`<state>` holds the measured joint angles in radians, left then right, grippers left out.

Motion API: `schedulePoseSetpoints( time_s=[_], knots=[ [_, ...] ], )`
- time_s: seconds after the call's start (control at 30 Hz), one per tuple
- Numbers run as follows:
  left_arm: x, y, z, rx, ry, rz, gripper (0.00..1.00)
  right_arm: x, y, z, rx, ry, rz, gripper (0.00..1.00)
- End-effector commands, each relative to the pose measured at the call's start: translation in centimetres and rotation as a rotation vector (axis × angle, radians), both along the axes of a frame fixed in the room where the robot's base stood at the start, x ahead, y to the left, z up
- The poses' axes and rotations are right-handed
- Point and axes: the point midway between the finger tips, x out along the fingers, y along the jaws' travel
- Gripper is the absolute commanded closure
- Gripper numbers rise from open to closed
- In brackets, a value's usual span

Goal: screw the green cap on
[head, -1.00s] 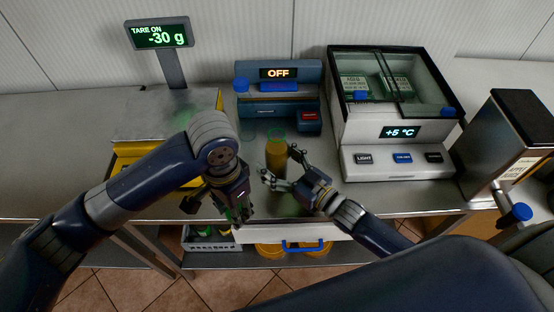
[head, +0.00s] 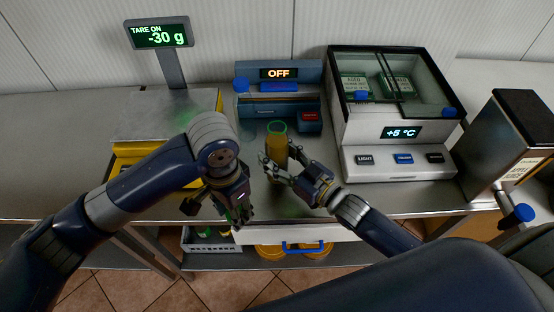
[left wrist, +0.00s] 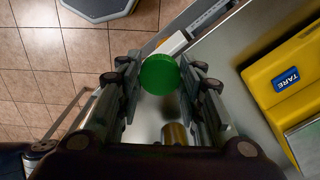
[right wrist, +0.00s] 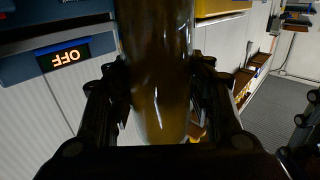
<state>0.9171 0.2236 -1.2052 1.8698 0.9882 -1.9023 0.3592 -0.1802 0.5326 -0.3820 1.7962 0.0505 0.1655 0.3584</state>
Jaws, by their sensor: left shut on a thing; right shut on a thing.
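An amber bottle (head: 276,148) with a green ring at its top stands upright on the metal counter. No cap sits on it. My right gripper (head: 276,172) is shut on its lower body from the front right. In the right wrist view the bottle (right wrist: 156,70) fills the space between the fingers. My left gripper (head: 240,212) is in front and to the left of the bottle, pointing down by the counter's front edge. In the left wrist view the round green cap (left wrist: 160,75) is held between its fingers. In the head view the hand hides the cap.
A scale with a display (head: 160,36) stands at the left. A blue sealing machine (head: 280,90) reading OFF is behind the bottle. A cooled display case (head: 395,165) is at the right. A dark-sided dispenser (head: 512,140) stands farther right.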

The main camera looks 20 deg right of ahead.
Motion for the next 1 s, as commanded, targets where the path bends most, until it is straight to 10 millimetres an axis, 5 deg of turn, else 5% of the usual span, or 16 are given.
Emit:
schedulePoseSetpoints(
  time_s=[0.07, 0.6, 1.0],
  knots=[
    [0.0, 0.0, -0.5, 0.0, 0.0, 0.0, 0.72, -0.1, 0.1, 1.4, 0.001, -0.008, 0.003, 0.91],
    [0.0, 0.0, -3.1, 0.0, 0.0, 0.0, 0.72, -12.2, 0.7, 2.0, 0.003, -0.001, 0.001, 0.91],
    [0.0, 0.0, -3.8, 0.0, 0.0, 0.0, 0.72, -15.8, 0.9, 2.6, 0.002, -0.004, 0.001, 0.91]
  ],
)
